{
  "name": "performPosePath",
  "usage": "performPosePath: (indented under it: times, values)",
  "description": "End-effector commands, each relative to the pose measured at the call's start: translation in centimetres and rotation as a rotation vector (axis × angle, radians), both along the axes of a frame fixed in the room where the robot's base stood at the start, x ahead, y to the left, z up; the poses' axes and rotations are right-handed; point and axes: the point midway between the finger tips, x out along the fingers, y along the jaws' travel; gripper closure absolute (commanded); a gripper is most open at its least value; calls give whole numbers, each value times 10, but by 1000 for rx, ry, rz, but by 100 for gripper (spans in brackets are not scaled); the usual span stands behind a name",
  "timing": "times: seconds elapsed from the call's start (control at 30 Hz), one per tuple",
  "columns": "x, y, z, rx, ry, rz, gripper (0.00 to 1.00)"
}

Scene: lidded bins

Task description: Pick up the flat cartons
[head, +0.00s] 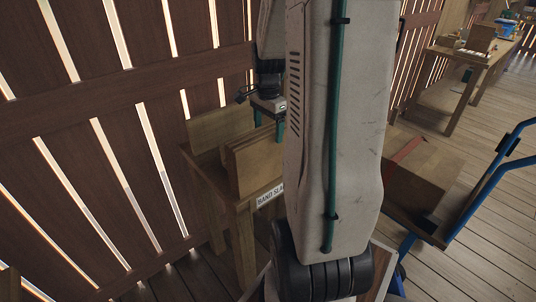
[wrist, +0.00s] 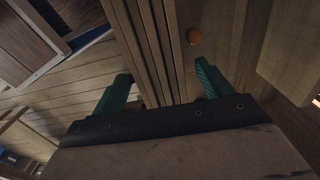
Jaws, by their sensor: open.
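Several flat cartons (head: 250,165), thin and brown, stand upright side by side on a small wooden stand (head: 246,235) beside the slatted wall. In the wrist view the flat cartons (wrist: 150,40) show as parallel edges running up between the green fingers. My gripper (head: 268,122) is open over them, partly hidden behind my arm. In the wrist view my gripper (wrist: 163,70) has one finger on each side of the cartons, with a gap on both sides. I cannot tell whether the fingertips reach below the cartons' top edges.
A wooden board (head: 220,128) stands at the back of the stand. A label (head: 271,195) is partly hidden by my arm. A blue hand truck (head: 480,190) carrying a brown box (head: 425,175) stands at right. A workbench (head: 455,62) is farther back.

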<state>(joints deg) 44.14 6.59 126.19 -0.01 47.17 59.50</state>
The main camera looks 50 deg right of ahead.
Motion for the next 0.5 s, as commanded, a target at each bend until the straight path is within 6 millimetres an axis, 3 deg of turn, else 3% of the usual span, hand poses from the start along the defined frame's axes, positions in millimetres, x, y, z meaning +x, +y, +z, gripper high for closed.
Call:
performPosePath:
  times: [0.2,0.5]
  values:
    - [-1,-1,-32,2,1,2,22]
    - [-1,-2,-38,0,0,2,22]
